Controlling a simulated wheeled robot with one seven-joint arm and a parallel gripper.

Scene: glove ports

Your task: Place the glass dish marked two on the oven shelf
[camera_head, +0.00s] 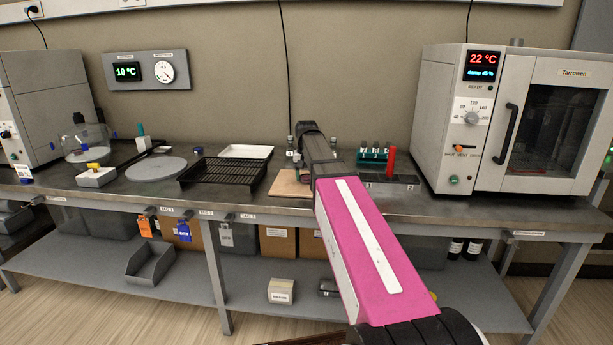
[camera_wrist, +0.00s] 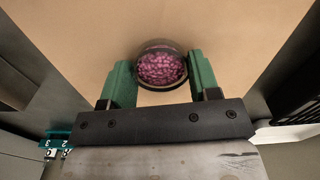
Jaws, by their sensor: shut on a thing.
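My gripper (camera_wrist: 159,62) has two green fingers, shut on the sides of a small round glass dish (camera_wrist: 160,70) filled with purple granules. No number shows on the dish. It is over a tan board (camera_wrist: 75,35); I cannot tell whether it touches it. The oven (camera_head: 436,125) stands at the right of the bench, reading 22 °C. Its door (camera_head: 580,88) looks closed, with a black handle (camera_head: 508,132) and a dark window; no shelf is clear through it.
A black slotted tray (camera_head: 222,173), a white tray (camera_head: 247,151) and a grey disc (camera_head: 156,168) lie left of my arm. A rack of vials (camera_head: 373,154) and a red upright piece (camera_head: 390,162) stand between my arm and the oven. The bench front left of the oven is clear.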

